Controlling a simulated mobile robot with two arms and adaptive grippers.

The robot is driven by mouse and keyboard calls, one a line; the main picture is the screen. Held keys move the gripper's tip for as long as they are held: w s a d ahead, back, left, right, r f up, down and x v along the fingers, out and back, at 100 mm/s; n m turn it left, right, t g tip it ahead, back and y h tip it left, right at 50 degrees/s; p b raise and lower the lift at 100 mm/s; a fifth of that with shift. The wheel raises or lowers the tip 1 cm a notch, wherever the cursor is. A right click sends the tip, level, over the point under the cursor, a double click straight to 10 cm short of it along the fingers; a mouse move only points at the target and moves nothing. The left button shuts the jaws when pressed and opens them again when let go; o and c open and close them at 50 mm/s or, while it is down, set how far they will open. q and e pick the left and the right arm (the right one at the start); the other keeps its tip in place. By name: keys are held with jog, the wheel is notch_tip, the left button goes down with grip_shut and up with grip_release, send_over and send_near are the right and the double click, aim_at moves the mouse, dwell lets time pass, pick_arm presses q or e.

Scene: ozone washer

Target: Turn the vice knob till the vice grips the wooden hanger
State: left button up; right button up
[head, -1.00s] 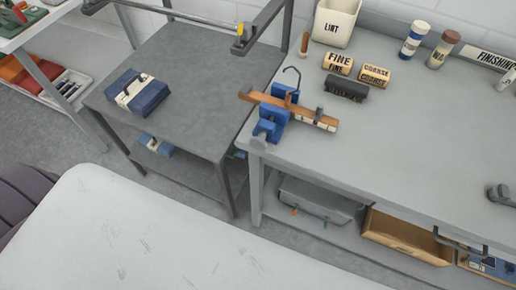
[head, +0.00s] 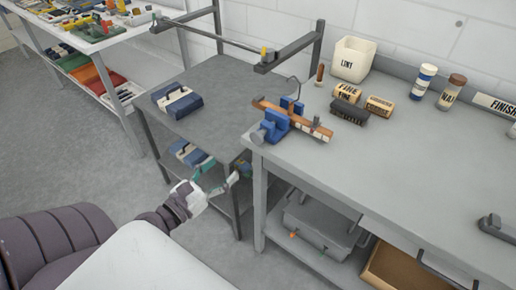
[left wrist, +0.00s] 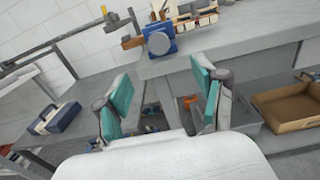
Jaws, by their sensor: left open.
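The blue vice (head: 276,125) is at the left front corner of the grey workbench, with its grey round knob (head: 258,137) facing the front left. The wooden hanger (head: 308,126) lies across the vice between its jaws, its metal hook up. I cannot tell whether the jaws touch it. My left gripper (head: 217,183) is open and empty, below and left of the knob, apart from it. In the left wrist view the teal-padded fingers (left wrist: 163,90) are spread, and the knob (left wrist: 159,43) is above the gap between them. My right gripper is not in view.
A dark side table (head: 205,100) with a blue case (head: 178,102) stands left of the workbench (head: 400,185). Sanding blocks (head: 346,111), bottles and a white lint bin (head: 353,58) stand farther back. A grey box (head: 318,225) is on the lower shelf.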

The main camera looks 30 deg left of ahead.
pick_arm(q)
jog(key=p, duration=0.2)
send_near(255, 139)
jog(key=w+p, duration=0.1)
jog(key=w, duration=0.2)
jog(key=w+p, duration=0.1)
jog(key=w, duration=0.2)
jog(key=w+p, duration=0.1)
jog(key=w, duration=0.2)
jog(key=shift+w+d+f, duration=0.1)
jog(key=shift+w+d, duration=0.1)
jog(key=shift+d, duration=0.1)
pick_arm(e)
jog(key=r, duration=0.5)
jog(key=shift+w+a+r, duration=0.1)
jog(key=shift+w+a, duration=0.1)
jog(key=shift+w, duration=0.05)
pick_arm(q)
jog(key=shift+c, duration=0.4)
jog(key=c, duration=1.1)
